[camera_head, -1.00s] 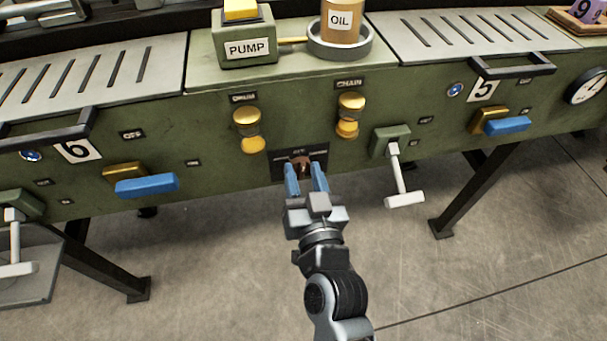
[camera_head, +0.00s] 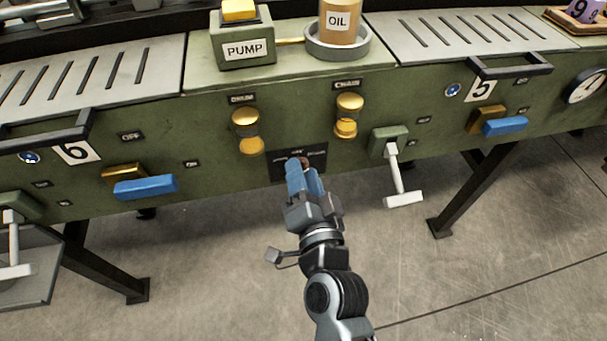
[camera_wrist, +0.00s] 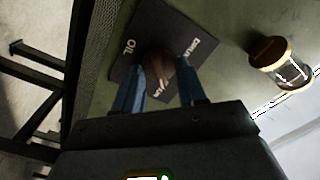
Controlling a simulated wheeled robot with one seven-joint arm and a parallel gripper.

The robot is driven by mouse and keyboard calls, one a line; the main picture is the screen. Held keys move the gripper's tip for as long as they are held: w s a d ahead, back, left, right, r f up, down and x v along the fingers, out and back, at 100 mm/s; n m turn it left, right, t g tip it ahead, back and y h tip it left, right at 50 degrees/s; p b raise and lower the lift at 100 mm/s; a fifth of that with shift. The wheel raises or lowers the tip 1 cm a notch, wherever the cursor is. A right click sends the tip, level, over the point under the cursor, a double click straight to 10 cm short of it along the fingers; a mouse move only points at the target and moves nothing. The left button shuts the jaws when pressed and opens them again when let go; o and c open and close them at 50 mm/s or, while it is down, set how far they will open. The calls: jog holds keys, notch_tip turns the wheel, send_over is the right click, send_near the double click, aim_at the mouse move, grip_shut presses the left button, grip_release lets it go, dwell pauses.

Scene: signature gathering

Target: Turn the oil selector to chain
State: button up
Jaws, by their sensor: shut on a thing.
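The oil selector is a small dark reddish-brown knob (camera_wrist: 158,68) on a black plate (camera_head: 319,163) low on the green machine front. In the wrist view the plate (camera_wrist: 122,72) shows the words OIL and DRUM; other lettering is partly hidden by the knob. My gripper (camera_head: 304,168) is shut on the knob, one blue finger on each side of it, and is rolled over about its own axis. The knob is mostly hidden by the fingers in the head view, and I cannot tell exactly which mark it points to.
Above the plate are two yellow-capped oil cups, one under a DRUM label (camera_head: 248,130) and one under a CHAIN label (camera_head: 347,115). A white T-handle lever (camera_head: 396,175) hangs close to the right. The floor in front of the machine is clear around my arm.

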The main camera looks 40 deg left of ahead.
dwell(0.5)
jog(key=o, duration=1)
jog(key=shift+o, duration=0.2)
jog(key=b+v, duration=0.2)
jog(key=v, duration=0.5)
jog(key=shift+s+d, duration=0.25)
jog(key=shift+d, duration=0.05)
